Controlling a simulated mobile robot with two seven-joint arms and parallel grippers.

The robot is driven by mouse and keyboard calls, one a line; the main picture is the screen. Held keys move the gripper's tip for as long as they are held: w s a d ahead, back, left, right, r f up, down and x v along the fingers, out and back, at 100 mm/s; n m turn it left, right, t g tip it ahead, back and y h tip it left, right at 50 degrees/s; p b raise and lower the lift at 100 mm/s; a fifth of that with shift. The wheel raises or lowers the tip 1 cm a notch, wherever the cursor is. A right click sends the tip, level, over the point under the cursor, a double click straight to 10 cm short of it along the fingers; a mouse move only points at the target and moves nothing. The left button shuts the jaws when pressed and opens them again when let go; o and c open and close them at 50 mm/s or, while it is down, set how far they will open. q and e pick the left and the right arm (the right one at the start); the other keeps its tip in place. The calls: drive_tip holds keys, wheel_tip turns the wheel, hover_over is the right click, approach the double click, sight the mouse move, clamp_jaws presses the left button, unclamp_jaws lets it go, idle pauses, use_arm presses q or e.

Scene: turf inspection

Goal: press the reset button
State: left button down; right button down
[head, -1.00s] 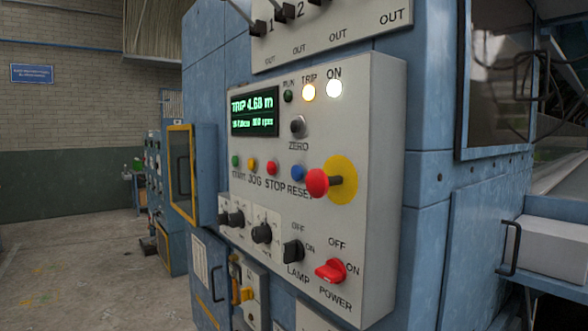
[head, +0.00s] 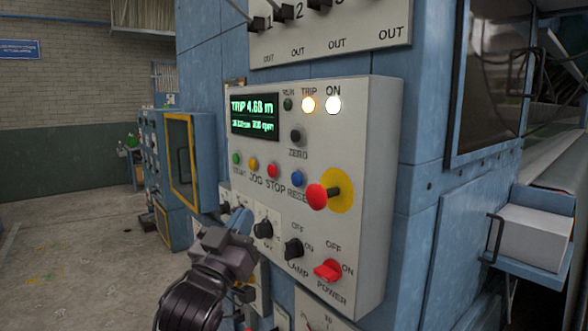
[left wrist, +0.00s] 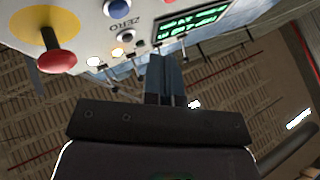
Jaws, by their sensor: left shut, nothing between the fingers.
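The blue reset button (head: 297,178) is on the grey control panel (head: 375,150), at the right end of a row of coloured buttons. Its label is partly hidden by the red mushroom knob (head: 316,196). A blue button (left wrist: 110,8) also shows at the top edge of the left wrist view. My left gripper (head: 238,222) is in front of the panel's lower left, below and left of the reset button and apart from it. Its fingers (left wrist: 167,80) are shut and empty. My right gripper is not in view.
The red knob sticks out on a yellow disc (head: 340,190) just right of the reset button. Black knobs (head: 263,230) and a red power switch (head: 328,270) project below. The TRIP lamp (head: 308,104) and ON lamp (head: 333,105) are lit. Open floor (head: 80,250) lies left.

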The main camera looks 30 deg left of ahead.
sight(297, 179)
use_arm(q)
drive_tip(key=shift+t+y, duration=0.5)
drive_tip(key=shift+t, duration=0.1)
drive_tip(key=r, duration=0.2)
drive_tip(key=s+r, duration=0.1)
drive_tip(key=r, duration=0.2)
drive_tip(key=shift+s+r, duration=0.25)
drive_tip(key=shift+r, duration=0.05)
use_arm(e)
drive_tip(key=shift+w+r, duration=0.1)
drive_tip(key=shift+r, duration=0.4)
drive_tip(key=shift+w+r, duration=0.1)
use_arm(q)
drive_tip(key=shift+w, duration=0.1)
drive_tip(key=w+d+b, duration=0.1)
drive_tip(key=w+d, duration=0.2)
drive_tip(key=w, duration=0.5)
drive_tip(key=shift+d, duration=0.15)
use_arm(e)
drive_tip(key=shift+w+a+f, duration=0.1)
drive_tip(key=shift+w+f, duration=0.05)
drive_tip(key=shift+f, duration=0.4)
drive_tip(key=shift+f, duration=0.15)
use_arm(q)
drive_tip(key=shift+w, duration=0.15)
